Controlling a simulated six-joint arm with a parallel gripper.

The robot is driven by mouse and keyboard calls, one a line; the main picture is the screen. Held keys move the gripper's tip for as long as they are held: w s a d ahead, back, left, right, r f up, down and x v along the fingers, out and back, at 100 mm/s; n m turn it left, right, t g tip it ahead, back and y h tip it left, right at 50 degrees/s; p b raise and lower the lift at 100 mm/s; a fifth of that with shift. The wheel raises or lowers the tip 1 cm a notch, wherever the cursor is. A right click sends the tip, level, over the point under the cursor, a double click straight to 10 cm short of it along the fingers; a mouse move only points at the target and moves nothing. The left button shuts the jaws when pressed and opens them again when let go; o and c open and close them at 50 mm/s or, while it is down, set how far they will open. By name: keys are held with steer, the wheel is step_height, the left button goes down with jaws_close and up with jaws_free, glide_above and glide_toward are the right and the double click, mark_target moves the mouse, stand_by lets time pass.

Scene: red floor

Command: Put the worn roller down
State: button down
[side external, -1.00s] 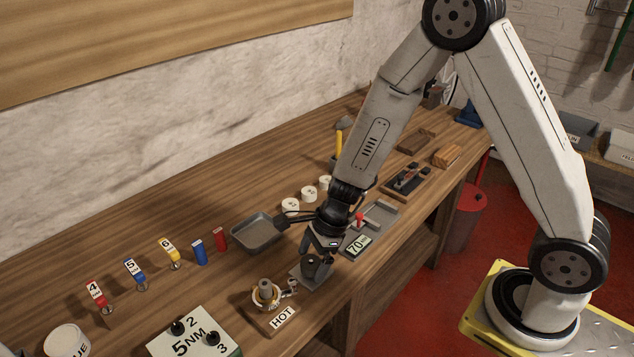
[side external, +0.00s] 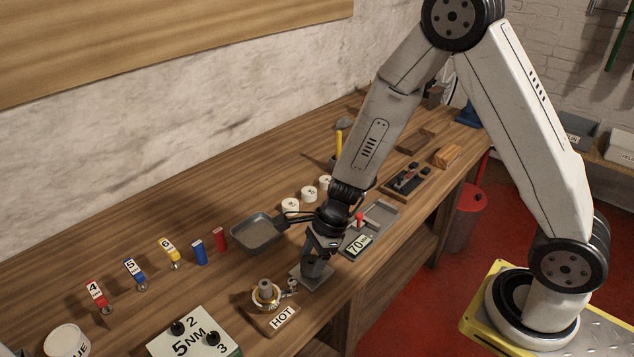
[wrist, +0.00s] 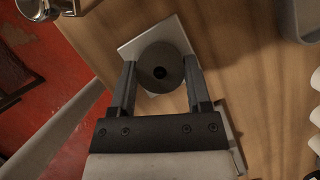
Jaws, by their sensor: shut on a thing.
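The worn roller (wrist: 162,52) is a dark grey round piece with a hole in its middle. In the wrist view it sits between the fingertips of my gripper (wrist: 160,72), one finger at each side. My gripper is shut on it. A grey square plate (wrist: 135,44) is under the roller; it also shows in the side view (side external: 303,283). In the side view my gripper (side external: 316,268) points down at this plate, low over the bench, and its fingers mostly hide the roller. I cannot tell whether the roller touches the plate.
A board marked HOT (side external: 283,318) with a ringed post (side external: 266,291) stands close by, nearer the camera. A grey tray (side external: 257,234) lies behind my gripper. A display reading 70 (side external: 357,247) is to the right. Coloured numbered tags and a 5NM box (side external: 190,340) are at left.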

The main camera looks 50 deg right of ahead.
steer(key=shift+r, duration=0.15)
step_height(320, 180, up, 10)
stand_by(0.8)
steer(key=shift+d, duration=0.1)
stand_by(0.5)
steer(key=s+d+r, duration=0.2)
steer(key=s+d, duration=1.2)
steer(key=d, duration=0.5)
steer(key=shift+s+r, duration=0.2)
steer(key=shift+w+d, duration=0.1)
